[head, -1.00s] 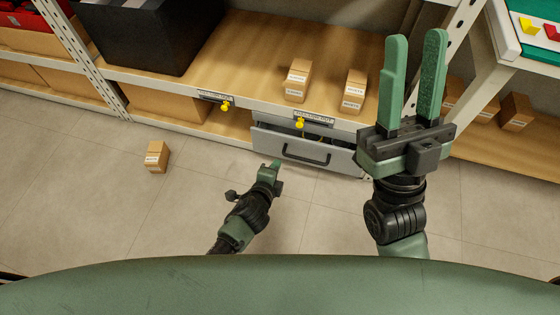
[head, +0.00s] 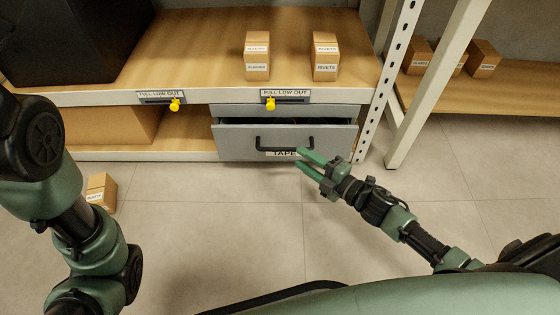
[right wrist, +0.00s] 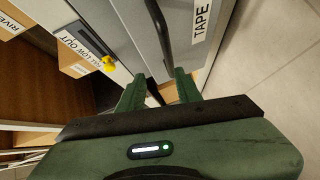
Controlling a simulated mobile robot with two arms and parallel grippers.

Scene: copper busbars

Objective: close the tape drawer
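The tape drawer (head: 235,141) is a grey drawer low under the shelf, with a black bar handle (head: 283,137) and a TAPE label (head: 281,153). It stands partly pulled out, with a dark gap above its front. My right gripper (head: 300,158) is just in front of the drawer's front, by the lower right of the handle. In the right wrist view its two green fingers (right wrist: 158,88) are apart with nothing seen between them, and point toward the drawer front (right wrist: 209,50) and handle (right wrist: 161,35). My left arm shows at the left, its gripper out of view.
Two small boxes (head: 257,55) (head: 326,57) stand on the shelf board (head: 195,45). A box (head: 102,191) is on the floor at left. A perforated post (head: 385,85) rises right of the drawer. The floor ahead is clear.

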